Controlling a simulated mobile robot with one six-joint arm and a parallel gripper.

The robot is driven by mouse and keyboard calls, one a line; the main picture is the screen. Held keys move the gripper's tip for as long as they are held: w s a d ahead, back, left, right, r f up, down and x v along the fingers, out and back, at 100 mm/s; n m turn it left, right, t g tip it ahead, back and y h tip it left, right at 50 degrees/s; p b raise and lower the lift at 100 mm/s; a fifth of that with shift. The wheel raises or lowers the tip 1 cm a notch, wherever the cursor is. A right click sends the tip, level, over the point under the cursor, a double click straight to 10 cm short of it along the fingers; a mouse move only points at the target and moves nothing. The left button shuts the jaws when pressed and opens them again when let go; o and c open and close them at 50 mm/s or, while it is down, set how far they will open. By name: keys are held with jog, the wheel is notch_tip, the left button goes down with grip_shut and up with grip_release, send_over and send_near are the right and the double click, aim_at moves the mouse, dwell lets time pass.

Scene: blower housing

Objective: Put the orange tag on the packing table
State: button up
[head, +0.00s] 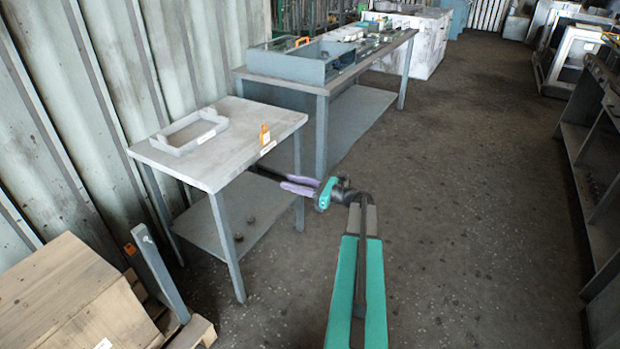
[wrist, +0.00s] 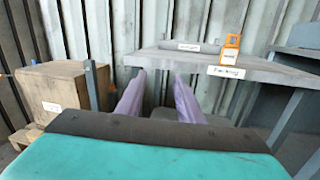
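An orange tag (head: 265,134) with a pale label stands upright on the small grey table (head: 235,155), near its front right edge. It also shows in the wrist view (wrist: 230,48), just above the table's front-edge label (wrist: 226,71), which seems to read "Packing". My gripper (head: 286,182) is beside the table's front edge, below the level of its top and apart from the tag. In the wrist view my gripper's purple fingers (wrist: 160,78) are spread, with nothing between them; the tag is to their right.
A grey tray frame (head: 192,131) lies on the small table. A longer workbench (head: 310,88) behind carries a blue-grey bin (head: 290,65) with an orange item. A cardboard box (head: 65,295) and a grey post (head: 160,270) with an orange piece stand lower left. The floor at right is open.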

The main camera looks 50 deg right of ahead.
jog(key=w+a+f+m, duration=0.2)
jog(key=w+a+f, duration=0.15)
jog(key=a, duration=0.55)
jog(key=w+a+f+m, duration=0.1)
jog(key=w+a+f, duration=0.3)
jog(key=a, duration=0.5)
jog(key=w+a+f+m, duration=0.25)
jog(key=w+a, duration=0.25)
jog(key=a, duration=0.4)
jog(key=a+f+m+g+h, duration=0.2)
jog(key=a+f+m+h, duration=0.3)
jog(key=a+f+m, duration=0.6)
jog(key=s+a+f+m+g+h, duration=0.2)
jog(key=s+f+m+g+h, duration=0.2)
jog(key=s+f+m+g, duration=1.1)
jog(key=s+a+f+m+g, duration=0.1)
jog(key=s+m, duration=0.1)
jog(key=s, duration=0.8)
jog(key=s+a+f+m+g+y, duration=0.1)
jog(key=s+a+f+m+g, duration=0.1)
jog(key=s, duration=0.9)
jog(key=s+a+f+m+g, duration=0.1)
jog(key=s+m, duration=0.3)
jog(key=s, duration=0.6)
jog(key=shift+s+a+f+g, duration=0.15)
jog(key=shift+a+f+g, duration=0.15)
jog(key=shift+a+g, duration=0.45)
jog(key=shift+m, duration=0.25)
